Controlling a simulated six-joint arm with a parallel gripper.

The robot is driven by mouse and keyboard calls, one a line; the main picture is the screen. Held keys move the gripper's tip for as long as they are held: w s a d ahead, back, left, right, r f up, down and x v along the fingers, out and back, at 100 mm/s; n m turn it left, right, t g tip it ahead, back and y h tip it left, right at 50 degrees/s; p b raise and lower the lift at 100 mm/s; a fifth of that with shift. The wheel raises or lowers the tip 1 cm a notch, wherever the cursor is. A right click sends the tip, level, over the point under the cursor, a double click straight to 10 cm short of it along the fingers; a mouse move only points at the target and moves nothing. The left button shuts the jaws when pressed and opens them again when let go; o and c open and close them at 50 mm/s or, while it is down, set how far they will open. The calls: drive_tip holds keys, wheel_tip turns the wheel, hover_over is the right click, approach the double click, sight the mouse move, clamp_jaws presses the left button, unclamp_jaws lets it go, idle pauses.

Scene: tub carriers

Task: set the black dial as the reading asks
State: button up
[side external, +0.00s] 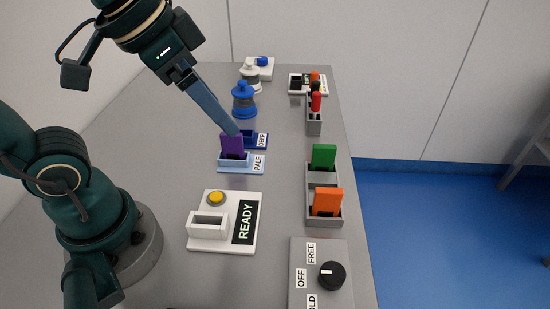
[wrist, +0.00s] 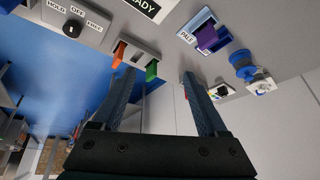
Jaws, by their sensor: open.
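The black dial (side external: 332,275) sits on a grey panel (side external: 319,290) at the front right, labelled FREE, OFF and, partly cut off, HOLD. Its white mark points left, towards OFF. It also shows at the upper left of the wrist view (wrist: 73,28). A white unit (side external: 225,244) with a yellow button (side external: 216,198) has a dark display (side external: 244,221) reading READY. My gripper (side external: 236,132) is well behind the dial, overlapping the purple card's top in the side view. In the wrist view its two fingers (wrist: 160,77) are apart with nothing between them.
The purple card (side external: 232,145) stands in the PALE holder (side external: 240,168), beside the DEEP one. Green (side external: 323,156) and orange (side external: 327,201) cards stand in a grey rack on the right. Blue-topped tubs (side external: 243,100) are behind. The table's middle is clear.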

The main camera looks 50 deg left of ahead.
drive_tip(key=w+d+m+g, duration=0.2)
drive_tip(key=w+d+m, duration=0.1)
drive_tip(key=w+d, duration=0.25)
drive_tip(key=m+g, duration=0.3)
drive_tip(key=m, duration=0.4)
hover_over(333, 272)
wheel_tip(333, 272, down, 12)
drive_tip(key=shift+f, duration=2.5)
clamp_jaws()
drive_tip(key=shift+n, duration=0.3)
